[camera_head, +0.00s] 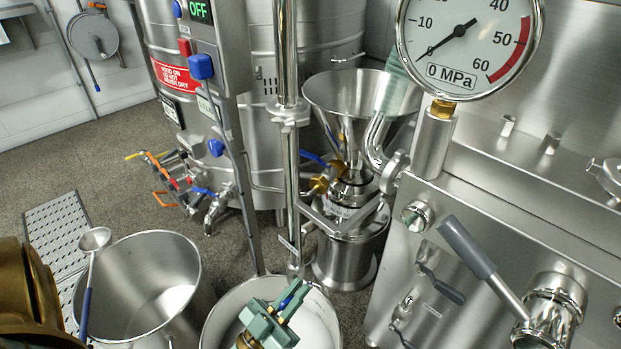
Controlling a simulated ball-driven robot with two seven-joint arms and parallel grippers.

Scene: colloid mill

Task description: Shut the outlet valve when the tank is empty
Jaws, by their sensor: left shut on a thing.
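My left gripper (271,318), with green fingers, is at the bottom centre over the white-lined bucket (325,312). It is shut on a small blue-ended thing (288,299), mostly hidden between the fingers. A large steel tank (265,130) stands at the back; its inside is out of view. At its foot is a steel valve (214,208) with a blue lever, beside several valves with coloured handles. A brass valve (322,182) with a blue lever sits at the mill under the steel hopper (345,100). I cannot tell which is the outlet valve. My right gripper is out of view.
A steel pot (150,255) with a ladle (93,242) stands at lower left. A steel machine with a pressure gauge (462,45), its needle at the low end, and a grey lever (468,250) fills the right. Open floor (100,165) lies at left.

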